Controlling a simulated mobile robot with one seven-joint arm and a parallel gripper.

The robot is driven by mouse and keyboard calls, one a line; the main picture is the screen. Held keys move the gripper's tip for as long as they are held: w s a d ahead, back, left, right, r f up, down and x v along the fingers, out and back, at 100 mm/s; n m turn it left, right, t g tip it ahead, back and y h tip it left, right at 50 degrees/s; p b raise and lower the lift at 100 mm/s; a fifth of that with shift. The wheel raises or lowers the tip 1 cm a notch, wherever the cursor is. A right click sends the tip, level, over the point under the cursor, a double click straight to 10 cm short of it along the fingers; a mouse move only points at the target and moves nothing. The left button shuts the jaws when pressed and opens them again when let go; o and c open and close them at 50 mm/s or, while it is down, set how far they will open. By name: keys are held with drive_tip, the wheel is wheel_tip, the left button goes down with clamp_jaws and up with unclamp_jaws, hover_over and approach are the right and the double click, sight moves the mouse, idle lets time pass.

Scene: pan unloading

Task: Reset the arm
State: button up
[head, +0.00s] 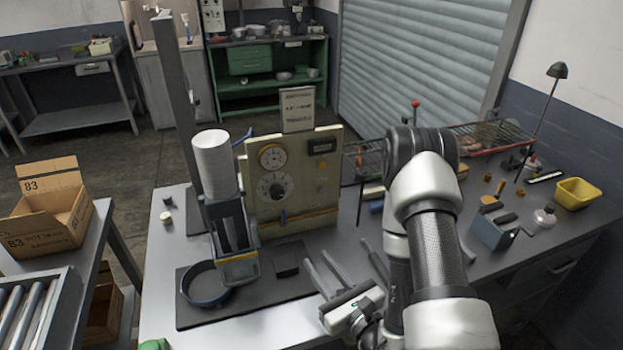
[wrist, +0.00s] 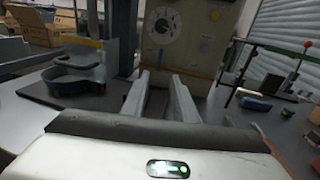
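My gripper (head: 337,254) is open and empty above the table, in front of the control panel. In the wrist view its two fingers (wrist: 160,84) stand apart with nothing between them. My arm comes in from the lower right of the head view and bends at a raised elbow. A dark round pan with a blue rim (head: 203,301) sits on the black mat at the left, under the press-like machine's head. The pan also shows at the left of the wrist view (wrist: 72,89). My gripper is to the right of the pan and apart from it.
The machine (head: 229,225) carries a white cylinder (head: 215,160). The beige control panel (head: 291,190) stands behind. A wire rack (head: 480,137), a blue-grey box (head: 493,231) and a yellow bin (head: 576,193) are at the right. A cardboard box (head: 45,215) and rollers are at the left.

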drive_tip(key=s+a+r+n+g+y, duration=0.4)
drive_tip(key=a+r+n+g+y, duration=0.3)
drive_tip(key=a+r+n+y, duration=0.5)
drive_tip(key=s+a+r+n+g+h, duration=0.25)
drive_tip(key=s+r+n+g, duration=0.45)
drive_tip(key=s+g, duration=0.35)
drive_tip(key=s+d+f+n+h, duration=0.2)
drive_tip(key=s+d+n+h, duration=0.55)
drive_tip(key=d+h, duration=0.35)
drive_tip(key=w+d+r+n+t+h, duration=0.2)
drive_tip(key=w+d+r+t+h, duration=0.1)
drive_tip(key=d, duration=0.3)
drive_tip(key=w+d+r+n+t+h, duration=0.2)
drive_tip(key=w+d+r+t+h, duration=0.1)
drive_tip(key=d, duration=0.4)
drive_tip(key=shift+r+t, duration=0.75)
drive_tip(key=shift+r, duration=0.1)
